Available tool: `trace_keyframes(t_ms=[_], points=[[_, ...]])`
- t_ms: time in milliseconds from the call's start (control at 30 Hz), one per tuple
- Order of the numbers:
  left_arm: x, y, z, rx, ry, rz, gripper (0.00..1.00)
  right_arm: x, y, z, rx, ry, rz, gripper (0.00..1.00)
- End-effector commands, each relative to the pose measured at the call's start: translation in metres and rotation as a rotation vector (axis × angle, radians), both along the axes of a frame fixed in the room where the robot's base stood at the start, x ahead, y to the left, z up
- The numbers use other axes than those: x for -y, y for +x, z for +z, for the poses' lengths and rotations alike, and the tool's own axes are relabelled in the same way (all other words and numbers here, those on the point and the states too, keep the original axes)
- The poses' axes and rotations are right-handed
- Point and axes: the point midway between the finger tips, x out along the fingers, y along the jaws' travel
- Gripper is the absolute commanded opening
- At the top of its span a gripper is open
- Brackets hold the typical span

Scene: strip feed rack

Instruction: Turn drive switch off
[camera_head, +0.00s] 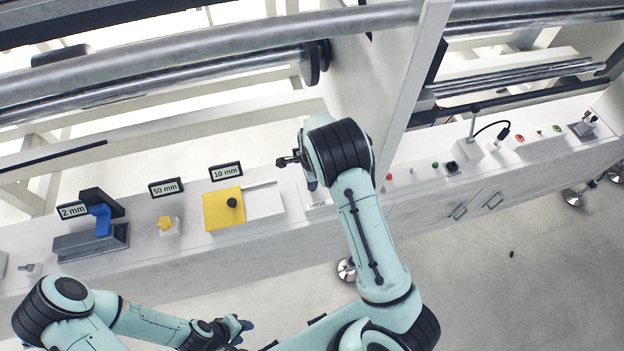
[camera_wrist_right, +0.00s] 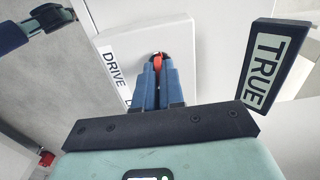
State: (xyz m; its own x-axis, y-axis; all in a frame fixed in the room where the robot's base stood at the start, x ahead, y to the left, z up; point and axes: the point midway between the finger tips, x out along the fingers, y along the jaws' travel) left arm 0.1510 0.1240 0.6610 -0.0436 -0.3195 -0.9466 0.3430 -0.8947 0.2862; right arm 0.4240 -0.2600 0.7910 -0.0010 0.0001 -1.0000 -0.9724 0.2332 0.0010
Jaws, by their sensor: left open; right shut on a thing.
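The drive switch shows in the right wrist view as a small red lever (camera_wrist_right: 158,62) on a white plate (camera_wrist_right: 190,35) marked DRIVE (camera_wrist_right: 115,76). The two blue fingers of my right gripper (camera_wrist_right: 157,70) are shut on the lever, which is mostly hidden between them. In the head view the DRIVE label (camera_head: 318,204) shows beside my right wrist, and the switch itself is hidden behind my arm. My left gripper (camera_head: 242,324) is open and empty, low in the head view and away from the panel.
A sign reading TRUE (camera_wrist_right: 268,65) stands close to the right of the gripper. Left along the bench are a yellow block with a black knob (camera_head: 224,209), a yellow knob (camera_head: 165,224) and a blue lever (camera_head: 101,220). Buttons (camera_head: 435,165) sit to the right. Metal rollers (camera_head: 180,45) run behind.

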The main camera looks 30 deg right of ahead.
Motion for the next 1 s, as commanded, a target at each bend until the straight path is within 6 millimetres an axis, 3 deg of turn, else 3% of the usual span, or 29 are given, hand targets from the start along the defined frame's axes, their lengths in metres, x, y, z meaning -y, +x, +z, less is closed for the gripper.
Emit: trace_keyframes(t_ms=[467, 567, 600, 867, 1000], points=[[0.000, 0.001, 0.001, 0.001, 0.000, 0.000, 0.43, 0.000, 0.001, 0.000, 0.003, -0.001, -0.017, 0.00], [0.000, 0.001, 0.001, 0.001, 0.000, 0.000, 0.43, 0.000, 0.001, 0.000, 0.003, -0.001, -0.017, 0.31], [0.000, 0.001, 0.001, 0.001, 0.000, 0.000, 0.43, 0.000, 0.001, 0.000, 0.003, -0.001, -0.016, 0.34], [0.000, 0.001, 0.001, 0.001, 0.000, 0.000, 0.43, 0.000, 0.000, 0.001, 0.002, 0.000, -0.016, 0.34], [0.000, 0.002, 0.002, 0.002, 0.000, 0.000, 0.43, 0.000, 0.001, 0.011, 0.003, 0.000, -0.015, 0.34]])
